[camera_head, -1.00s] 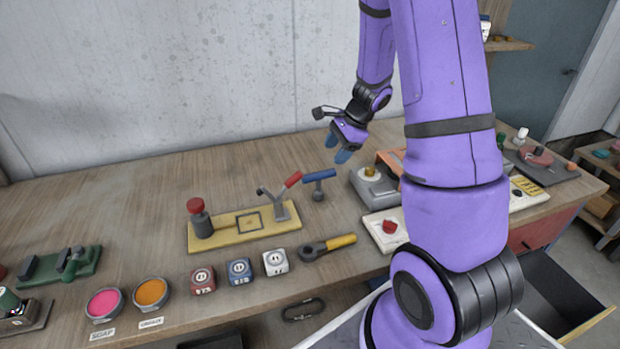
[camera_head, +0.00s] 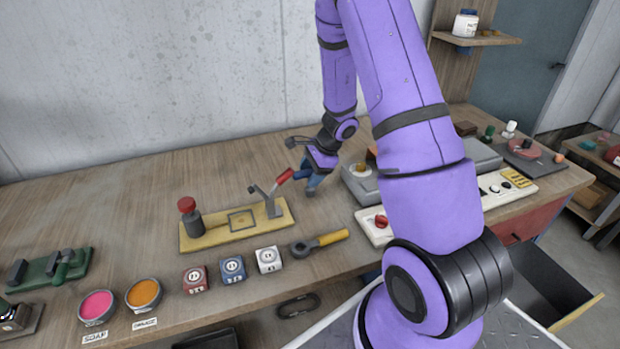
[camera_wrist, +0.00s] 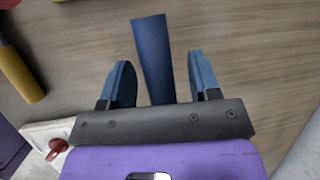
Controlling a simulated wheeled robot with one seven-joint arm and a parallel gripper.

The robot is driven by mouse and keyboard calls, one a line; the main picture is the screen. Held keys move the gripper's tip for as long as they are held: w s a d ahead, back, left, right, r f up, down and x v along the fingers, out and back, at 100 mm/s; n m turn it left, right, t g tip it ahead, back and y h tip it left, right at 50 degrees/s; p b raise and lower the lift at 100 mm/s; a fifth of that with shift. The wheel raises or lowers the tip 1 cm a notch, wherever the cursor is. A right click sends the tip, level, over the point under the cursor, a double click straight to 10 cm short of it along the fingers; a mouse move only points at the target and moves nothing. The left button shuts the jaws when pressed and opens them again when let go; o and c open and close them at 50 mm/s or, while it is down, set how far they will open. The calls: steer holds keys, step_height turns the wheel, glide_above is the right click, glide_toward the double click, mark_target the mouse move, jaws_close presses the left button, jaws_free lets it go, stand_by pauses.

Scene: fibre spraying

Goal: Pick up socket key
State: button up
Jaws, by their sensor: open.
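The socket key (camera_wrist: 152,55), which I take to be the blue T-shaped tool, shows in the wrist view as a blue bar. It lies between my open gripper's (camera_wrist: 160,80) two blue fingers, with a gap on each side, and its near end is hidden behind the dark gripper plate. In the head view my gripper (camera_head: 312,180) is down over the key's spot on the bench and mostly covers it.
A yellow fixture (camera_head: 237,227) with a red-handled lever (camera_head: 284,176) stands close left of my gripper. A yellow-handled ratchet tool (camera_head: 320,242) lies in front. A white panel with a red knob (camera_head: 381,221) is to the right. Open wood lies behind.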

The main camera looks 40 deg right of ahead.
jaws_close()
steer(key=shift+r, duration=0.2)
steer(key=shift+r, duration=1.45)
steer(key=shift+r, duration=0.1)
